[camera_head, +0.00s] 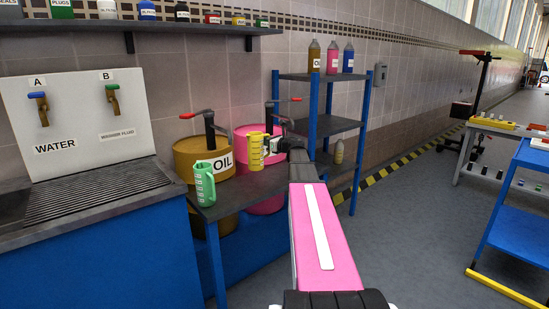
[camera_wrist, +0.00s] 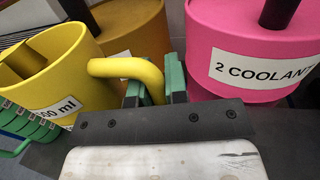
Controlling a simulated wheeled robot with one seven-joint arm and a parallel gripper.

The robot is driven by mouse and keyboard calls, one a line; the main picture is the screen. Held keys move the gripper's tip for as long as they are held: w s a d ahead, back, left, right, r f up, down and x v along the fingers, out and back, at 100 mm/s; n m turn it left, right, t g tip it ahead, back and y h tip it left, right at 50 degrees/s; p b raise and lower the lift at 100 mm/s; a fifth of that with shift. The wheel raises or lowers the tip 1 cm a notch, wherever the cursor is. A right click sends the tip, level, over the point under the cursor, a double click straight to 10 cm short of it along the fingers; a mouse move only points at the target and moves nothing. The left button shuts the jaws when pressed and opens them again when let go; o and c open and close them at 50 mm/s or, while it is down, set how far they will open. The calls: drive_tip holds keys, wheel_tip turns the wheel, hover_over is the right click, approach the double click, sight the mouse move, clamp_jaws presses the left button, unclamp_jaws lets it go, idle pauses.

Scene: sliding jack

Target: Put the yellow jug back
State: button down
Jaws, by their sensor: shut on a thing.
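The yellow jug (camera_head: 257,150) is in my gripper (camera_head: 272,146), above the dark side table (camera_head: 233,197) in the head view. Whether the yellow jug touches the table, I cannot tell.
A brown OIL drum (camera_head: 190,157) and a pink coolant drum (camera_head: 265,205), both with pumps, stand behind the table. A blue-posted shelf (camera_head: 335,124) with bottles is to the right. A sink counter (camera_head: 100,207) with two taps is at left.

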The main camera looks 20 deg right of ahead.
drive_tip(key=d+f, duration=0.5)
drive_tip(key=f, duration=0.2)
drive_tip(key=shift+d, duration=0.15)
drive_tip(key=shift+w+f, duration=0.1)
drive_tip(key=shift+f, duration=0.05)
drive_tip(key=c, duration=1.1)
unclamp_jaws()
drive_tip(key=shift+c, duration=0.2)
drive_tip(key=v, duration=1.2)
